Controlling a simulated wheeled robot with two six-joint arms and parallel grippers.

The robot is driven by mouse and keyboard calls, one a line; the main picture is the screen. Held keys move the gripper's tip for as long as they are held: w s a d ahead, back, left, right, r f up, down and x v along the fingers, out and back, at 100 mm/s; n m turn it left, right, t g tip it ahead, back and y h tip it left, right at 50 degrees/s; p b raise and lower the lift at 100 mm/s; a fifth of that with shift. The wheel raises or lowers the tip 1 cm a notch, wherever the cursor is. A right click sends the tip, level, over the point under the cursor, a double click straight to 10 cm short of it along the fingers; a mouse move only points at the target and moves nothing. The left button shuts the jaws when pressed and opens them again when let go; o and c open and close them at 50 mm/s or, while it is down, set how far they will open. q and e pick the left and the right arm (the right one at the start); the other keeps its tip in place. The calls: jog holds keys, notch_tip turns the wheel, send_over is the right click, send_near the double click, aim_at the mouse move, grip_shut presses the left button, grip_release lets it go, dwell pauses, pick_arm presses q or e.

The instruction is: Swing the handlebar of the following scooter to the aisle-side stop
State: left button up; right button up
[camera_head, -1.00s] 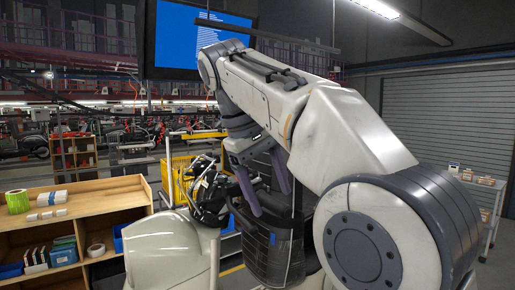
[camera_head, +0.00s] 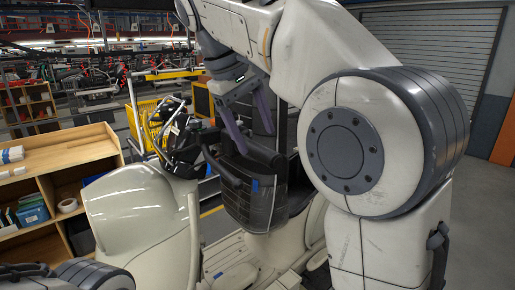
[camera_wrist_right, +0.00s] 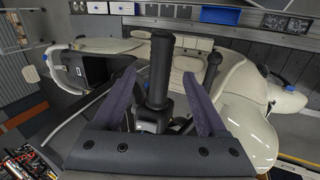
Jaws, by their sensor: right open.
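A cream scooter (camera_head: 140,215) stands in front of me in the head view, with dark handlebar parts (camera_head: 178,135) above its body. My right gripper (camera_head: 254,138) reaches down from above, its two purple fingers apart. In the right wrist view a black handlebar grip (camera_wrist_right: 161,62) stands between the open fingers, with a gap visible on both sides. Whether it touches either finger's inner face cannot be told. A second black grip (camera_wrist_right: 212,70) shows to the right, beyond the right finger. The scooter's cream body (camera_wrist_right: 240,120) spreads behind them. My left gripper does not show.
A wooden shelf unit (camera_head: 75,155) with boxes and a tape roll stands at the left. A yellow crate (camera_head: 143,122) is behind the scooter. A roller shutter (camera_head: 440,50) closes the back right, with open grey floor before it.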

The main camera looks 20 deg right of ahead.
aim_at(262, 148)
jog(key=shift+x, duration=2.15)
jog(key=shift+a, duration=0.1)
grip_shut()
jog(key=shift+d+f+b, duration=0.3)
jog(key=shift+d+b, duration=0.05)
jog(key=shift+b, duration=0.15)
jog(key=shift+w+d+f+n+t+b, duration=0.2)
jog(key=shift+d+f+n+t+b, duration=0.15)
jog(key=shift+d, duration=0.25)
jog(key=shift+w+d+f+n+t+b, duration=0.15)
jog(key=shift+w+d+f+n+b, duration=0.1)
jog(key=shift+d+b, duration=0.25)
jog(key=shift+d, duration=0.2)
jog(key=shift+d+f+y, duration=0.2)
jog(key=shift+y, duration=0.1)
jog(key=shift+w+d+f+n+t+b, duration=0.25)
jog(key=shift+w+d+f+b, duration=0.15)
jog(key=shift+d, duration=0.2)
jog(key=shift+w+d+f+n+t+b, duration=0.25)
jog(key=shift+d+b, duration=0.2)
jog(key=shift+d, duration=0.15)
